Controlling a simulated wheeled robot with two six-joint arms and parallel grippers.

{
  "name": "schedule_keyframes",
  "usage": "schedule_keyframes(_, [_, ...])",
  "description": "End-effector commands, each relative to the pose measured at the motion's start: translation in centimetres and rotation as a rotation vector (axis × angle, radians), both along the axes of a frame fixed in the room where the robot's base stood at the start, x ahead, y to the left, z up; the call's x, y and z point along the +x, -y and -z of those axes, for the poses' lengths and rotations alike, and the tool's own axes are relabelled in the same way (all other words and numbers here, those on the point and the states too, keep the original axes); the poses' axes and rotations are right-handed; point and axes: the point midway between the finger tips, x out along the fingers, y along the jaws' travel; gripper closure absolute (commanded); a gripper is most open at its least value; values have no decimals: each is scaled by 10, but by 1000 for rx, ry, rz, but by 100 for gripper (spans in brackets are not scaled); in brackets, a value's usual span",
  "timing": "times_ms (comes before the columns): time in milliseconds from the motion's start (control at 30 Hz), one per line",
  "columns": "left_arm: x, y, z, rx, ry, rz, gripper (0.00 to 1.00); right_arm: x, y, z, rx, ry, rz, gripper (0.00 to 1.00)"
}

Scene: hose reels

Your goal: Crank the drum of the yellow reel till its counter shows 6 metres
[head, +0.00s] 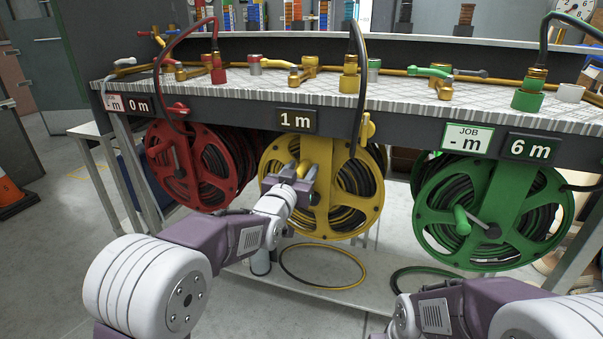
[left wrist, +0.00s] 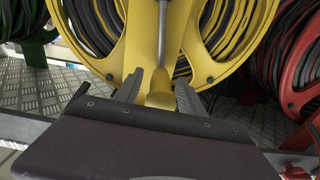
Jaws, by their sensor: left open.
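The yellow reel (head: 335,215) hangs under the bench between a red and a green reel. Its counter (head: 296,120) reads 1 m. My left gripper (head: 291,181) is at the front of its drum, by the yellow crank handle (head: 303,168). In the left wrist view, the yellow reel (left wrist: 245,25) fills the top, and the yellow handle (left wrist: 160,99) lies between the two fingers of my open left gripper (left wrist: 168,88). I cannot tell whether the fingers touch it. My right arm shows at the lower right, but its gripper is out of view.
The red reel (head: 165,180) has a 0 m counter (head: 139,104). The green reel (head: 490,250) has a 6 m counter (head: 529,147) and a "JOB - m" card (head: 466,139). A hose loop (head: 322,287) lies on the low shelf below the yellow reel.

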Motion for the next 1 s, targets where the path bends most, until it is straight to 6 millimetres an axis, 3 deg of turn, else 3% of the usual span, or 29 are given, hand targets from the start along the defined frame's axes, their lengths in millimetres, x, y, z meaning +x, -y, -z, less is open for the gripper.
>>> schedule_keyframes(133, [0,0,0,0,0,0,53,0,0,-1,0,0,0,11])
schedule_keyframes(300, [0,0,0,0,0,0,100,0,0,-1,0,0,0,11])
schedule_keyframes(1000, [-1,0,0,1,0,1,100,0,0,0,0,0,0,11])
